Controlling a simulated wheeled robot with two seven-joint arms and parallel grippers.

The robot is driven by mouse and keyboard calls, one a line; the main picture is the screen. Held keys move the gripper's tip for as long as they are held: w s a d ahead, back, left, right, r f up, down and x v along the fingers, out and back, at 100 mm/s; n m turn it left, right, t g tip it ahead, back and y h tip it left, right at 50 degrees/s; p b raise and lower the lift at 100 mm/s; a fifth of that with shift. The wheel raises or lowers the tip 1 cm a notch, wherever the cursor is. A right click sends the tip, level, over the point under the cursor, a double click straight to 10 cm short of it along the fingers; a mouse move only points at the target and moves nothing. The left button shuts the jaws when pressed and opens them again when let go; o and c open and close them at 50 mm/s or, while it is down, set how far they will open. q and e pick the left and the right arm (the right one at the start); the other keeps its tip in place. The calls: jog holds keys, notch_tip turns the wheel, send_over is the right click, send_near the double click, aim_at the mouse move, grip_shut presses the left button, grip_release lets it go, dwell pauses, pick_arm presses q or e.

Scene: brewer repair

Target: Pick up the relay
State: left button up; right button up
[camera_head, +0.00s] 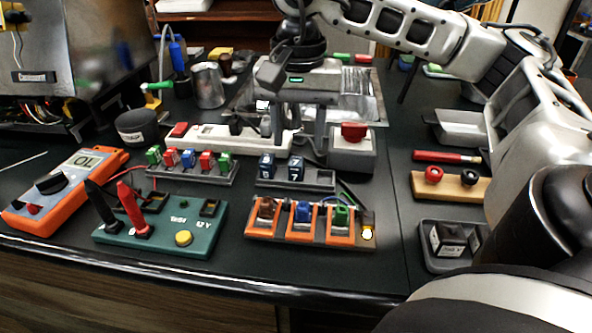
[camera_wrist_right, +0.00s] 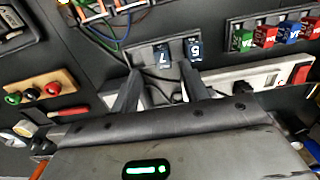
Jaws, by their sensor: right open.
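Two dark blue blocks with white markings stand in a grey slotted tray (camera_head: 322,180) at the middle of the table. The left block (camera_head: 266,165) and the right block (camera_head: 296,168) also show in the right wrist view, marked 5 (camera_wrist_right: 194,49) and 7 (camera_wrist_right: 162,59). A black cube (camera_head: 450,240) with a pale label sits in a grey tray at the right. I cannot read which of these is the relay. My right gripper (camera_head: 297,138) is open and empty, fingers pointing down, just behind the blue blocks. Its fingers (camera_wrist_right: 161,78) show in the wrist view. My left gripper is not in view.
A white power strip (camera_head: 215,136) and a red-button box (camera_head: 352,150) are close to the gripper. In front stands an orange-framed board (camera_head: 312,238). A fuse tray (camera_head: 195,172), green tester (camera_head: 165,235) and multimeter (camera_head: 65,190) are at left.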

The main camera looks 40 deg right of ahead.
aim_at(296, 162)
jog(key=shift+a+f, duration=0.2)
jog(key=shift+f, duration=2.5)
grip_shut()
